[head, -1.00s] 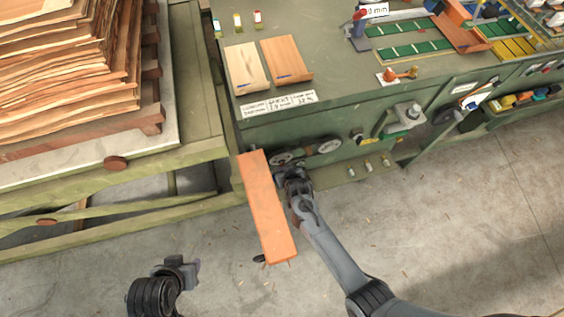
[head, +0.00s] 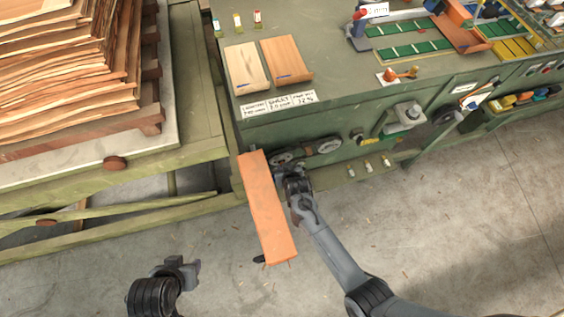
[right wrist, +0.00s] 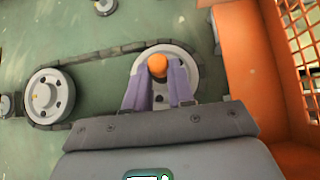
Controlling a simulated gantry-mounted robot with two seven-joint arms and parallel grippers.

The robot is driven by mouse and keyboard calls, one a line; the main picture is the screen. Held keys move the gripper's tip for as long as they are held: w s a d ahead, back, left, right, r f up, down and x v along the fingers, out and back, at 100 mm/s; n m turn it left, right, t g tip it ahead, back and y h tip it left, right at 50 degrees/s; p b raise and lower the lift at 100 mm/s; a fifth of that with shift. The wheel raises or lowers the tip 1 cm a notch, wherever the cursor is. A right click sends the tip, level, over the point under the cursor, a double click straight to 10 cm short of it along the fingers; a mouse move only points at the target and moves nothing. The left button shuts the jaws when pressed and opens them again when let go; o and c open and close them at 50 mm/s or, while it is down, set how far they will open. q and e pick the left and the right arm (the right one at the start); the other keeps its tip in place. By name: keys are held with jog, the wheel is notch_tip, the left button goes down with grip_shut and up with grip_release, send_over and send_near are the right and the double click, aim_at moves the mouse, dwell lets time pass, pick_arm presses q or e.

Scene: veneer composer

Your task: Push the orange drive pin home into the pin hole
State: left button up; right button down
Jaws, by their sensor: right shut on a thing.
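The orange drive pin (right wrist: 157,66) shows end-on in the right wrist view, in front of the right-hand pale wheel (right wrist: 190,68). My right gripper (right wrist: 158,80) is shut on the pin, its purple fingers on either side of it. The fingers and pin cover the wheel's middle, so the pin hole is hidden and I cannot tell how deep the pin sits. In the head view my right gripper (head: 292,174) is at the machine's front, by the belt wheels. My left gripper (head: 190,268) hangs over the floor at lower left, away from the machine; its jaws are unclear.
A long orange panel (head: 266,208) stands out just left of my right gripper; its orange wall (right wrist: 240,60) is close on the right in the wrist view. A dark belt (right wrist: 100,54) runs to another wheel (right wrist: 50,97). A ledge (head: 340,174) lies right of the gripper.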

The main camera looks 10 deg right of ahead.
jog(key=shift+w, duration=0.1)
jog(key=c, duration=1)
grip_release()
jog(key=shift+o, duration=0.6)
